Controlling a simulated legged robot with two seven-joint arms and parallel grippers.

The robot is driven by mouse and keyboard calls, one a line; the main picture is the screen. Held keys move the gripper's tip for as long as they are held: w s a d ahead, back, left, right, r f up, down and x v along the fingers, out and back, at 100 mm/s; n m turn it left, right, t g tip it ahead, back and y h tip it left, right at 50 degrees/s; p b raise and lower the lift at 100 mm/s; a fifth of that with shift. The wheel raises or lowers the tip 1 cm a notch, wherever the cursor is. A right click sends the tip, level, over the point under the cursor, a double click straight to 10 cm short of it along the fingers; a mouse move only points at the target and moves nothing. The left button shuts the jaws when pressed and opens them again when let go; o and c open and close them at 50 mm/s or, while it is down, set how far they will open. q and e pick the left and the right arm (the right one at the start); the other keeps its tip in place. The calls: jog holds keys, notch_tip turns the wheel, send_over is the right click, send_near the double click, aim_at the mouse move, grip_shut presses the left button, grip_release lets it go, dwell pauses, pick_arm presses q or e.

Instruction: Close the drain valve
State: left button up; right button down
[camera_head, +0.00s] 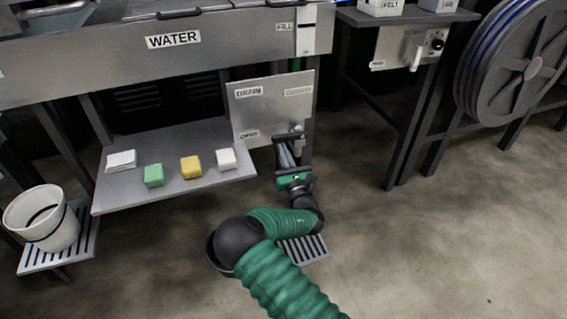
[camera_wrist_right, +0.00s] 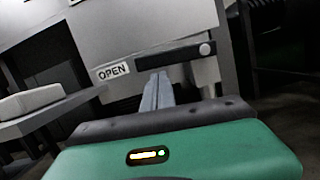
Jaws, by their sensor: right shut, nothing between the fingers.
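The drain panel (camera_head: 268,112) is a grey metal plate with a DRAIN label at the top and an OPEN label (camera_wrist_right: 113,71) low on it. The valve handle (camera_wrist_right: 180,57) is a dark bar, nearly level in the wrist view, with a round light pivot (camera_wrist_right: 204,49) at its right end. Its free end points left, beside the OPEN label. My right gripper (camera_head: 287,150) is shut and empty in front of the panel. In the wrist view its fingertips (camera_wrist_right: 158,76) are just below the bar; I cannot tell whether they touch it. My left gripper is not in view.
A grey shelf (camera_head: 115,188) left of the panel holds white, green and yellow blocks. A white bucket (camera_head: 62,232) stands at far left. The WATER tank (camera_head: 110,65) is above. A slotted grate (camera_head: 316,246) lies under my arm. The floor to the right is clear.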

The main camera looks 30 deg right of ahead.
jog(key=shift+r+m+p, duration=0.5)
jog(key=shift+m+p, duration=0.15)
jog(key=shift+m, duration=0.15)
jog(key=shift+a+r+m+g+h+p, duration=0.15)
jog(key=shift+r+m+g+h+p, duration=0.15)
jog(key=shift+r+m+h+p, duration=0.7)
jog(key=d+r+m+g+p, duration=0.1)
jog(key=d+r+m+p, duration=0.1)
jog(key=m+p, duration=0.4)
jog(key=s+d+r+m+g+h+p, duration=0.1)
jog(key=r+m+p, duration=0.3)
jog(key=m, duration=0.5)
jog(key=shift+d+r+g+p, duration=0.3)
jog(key=shift+d+g+p, duration=0.4)
jog(key=shift+p, duration=0.3)
jog(key=shift+d, duration=0.1)
